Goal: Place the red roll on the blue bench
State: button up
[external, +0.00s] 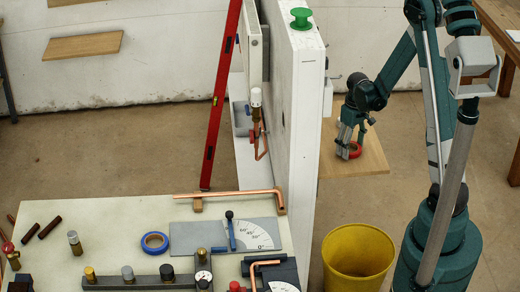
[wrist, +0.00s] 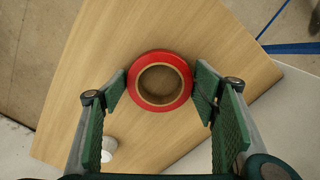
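The red roll (external: 354,152) lies flat on a light wooden board (external: 372,162) to the right of the white partition. In the wrist view the red roll (wrist: 134,72) shows a brown core and rests on the wooden board (wrist: 100,45). My gripper (external: 348,145) is over the roll. In the wrist view my gripper (wrist: 160,88) is open, with one green-padded finger on each side of the roll and a small gap at each side. I cannot make out a blue bench; a pale-topped bench (external: 110,215) stands at lower left.
A tall white partition (external: 300,120) with a green spool (external: 301,18) on top stands between the bench and the board. A yellow bucket (external: 357,255) stands in front. A red level (external: 215,110) leans left. The bench holds a blue roll (external: 154,243), copper pipe (external: 235,193) and fittings.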

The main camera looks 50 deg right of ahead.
jog(key=shift+o, duration=1.3)
jog(key=shift+r, duration=0.2)
notch_tip(320, 180, up, 12)
jog(key=p, duration=0.2)
jog(key=shift+o, duration=0.7)
jog(key=shift+f+m, duration=0.15)
jog(key=shift+m, duration=0.15)
jog(key=shift+a+f+m+t+h+b, duration=0.1)
jog(key=shift+a+f+m+h+b, duration=0.55)
jog(key=shift+m, duration=1.6)
jog(key=shift+a+f+m+t+h+b, duration=0.1)
jog(key=shift+a+f+m+h+b, duration=0.5)
jog(key=shift+m, duration=1.6)
jog(key=shift+a+f+m+t+h+b, duration=0.1)
jog(key=shift+f+m+h+b, duration=0.2)
jog(key=shift+f+m, duration=1.35)
